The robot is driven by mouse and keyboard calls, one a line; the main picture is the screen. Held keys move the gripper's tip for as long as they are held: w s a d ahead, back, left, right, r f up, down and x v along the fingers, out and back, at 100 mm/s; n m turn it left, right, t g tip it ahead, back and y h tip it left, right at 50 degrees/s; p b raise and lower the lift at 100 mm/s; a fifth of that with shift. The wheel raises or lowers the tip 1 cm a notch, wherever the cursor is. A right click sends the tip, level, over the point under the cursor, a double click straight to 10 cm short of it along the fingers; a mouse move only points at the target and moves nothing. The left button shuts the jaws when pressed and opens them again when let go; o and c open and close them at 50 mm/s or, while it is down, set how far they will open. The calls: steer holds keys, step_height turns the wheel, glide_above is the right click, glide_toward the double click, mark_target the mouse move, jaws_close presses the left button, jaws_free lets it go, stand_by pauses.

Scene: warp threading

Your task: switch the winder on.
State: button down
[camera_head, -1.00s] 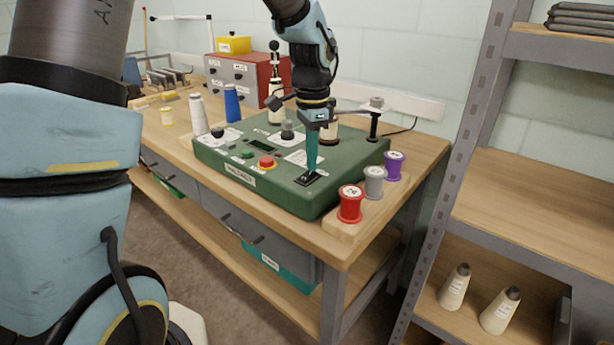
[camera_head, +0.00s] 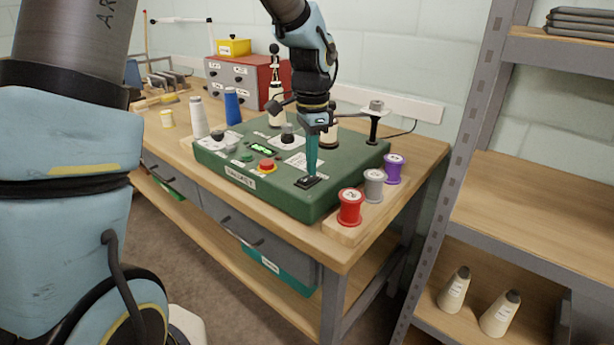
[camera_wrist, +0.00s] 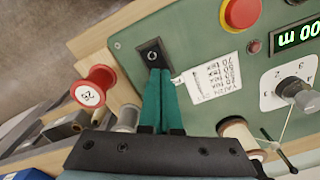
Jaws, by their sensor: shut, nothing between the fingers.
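The winder (camera_head: 235,165) is a green box on the bench. Its black rocker switch (camera_head: 308,182) is near the front right corner of the top; it also shows in the wrist view (camera_wrist: 152,54), with a round mark on it. My gripper (camera_head: 311,174) points down, its teal fingers shut and empty, with the tips at the switch. In the wrist view the fingertips (camera_wrist: 158,72) meet the switch's edge; I cannot tell whether they press it. The winder's display (camera_head: 261,149) is lit green, and it shows lit characters in the wrist view (camera_wrist: 299,34).
A red button (camera_head: 267,165) and a dark knob (camera_head: 287,138) stand up from the winder's top. Red (camera_head: 350,207), grey (camera_head: 374,185) and purple (camera_head: 393,169) spools stand on a wooden strip to the right.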

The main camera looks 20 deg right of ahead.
step_height(320, 180, up, 6)
steer(key=p, duration=0.5)
stand_by(0.4)
steer(key=s+a+n, duration=0.2)
steer(key=a+n, duration=0.6)
steer(key=a, duration=0.7)
steer(key=s+a+f+n+t, duration=0.1)
steer(key=s+a+n, duration=0.1)
steer(key=a+n, duration=0.7)
steer(key=a, duration=0.6)
steer(key=shift+t, duration=0.3)
